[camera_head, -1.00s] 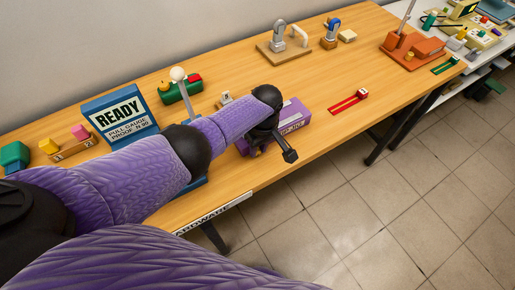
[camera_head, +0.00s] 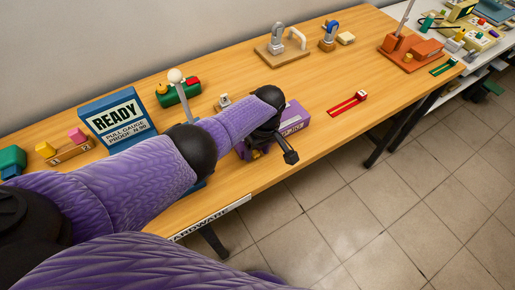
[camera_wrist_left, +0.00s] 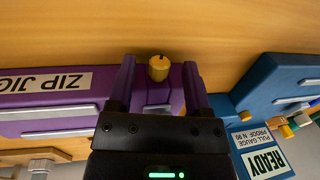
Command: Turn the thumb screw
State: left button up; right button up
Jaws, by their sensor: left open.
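The thumb screw, a small brass-yellow knob (camera_wrist_left: 158,70), shows in the left wrist view in front of a purple jig labelled ZIP JIG (camera_wrist_left: 12,103). My left gripper (camera_wrist_left: 159,64) is open, with one purple finger on each side of the knob. I cannot tell whether either finger touches it. In the head view the jig (camera_head: 296,118) is on the table's front part, partly hidden behind my left wrist. The knob and fingertips are not clear there. My right gripper is not in view.
A blue READY sign (camera_head: 118,118) stands left of my forearm on the wooden table (camera_head: 330,75). A green block with a white-balled lever (camera_head: 180,92) is behind it. A red slider track (camera_head: 347,104) lies to the right. The front edge carries a HARDWARE label.

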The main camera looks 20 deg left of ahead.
pick_arm(q)
notch_tip(320, 180, up, 10)
jog(key=w+d+p, duration=0.1)
jog(key=p, duration=0.3)
jog(key=shift+w+p, duration=0.15)
jog(key=shift+p, duration=0.15)
jog(key=shift+f, duration=0.1)
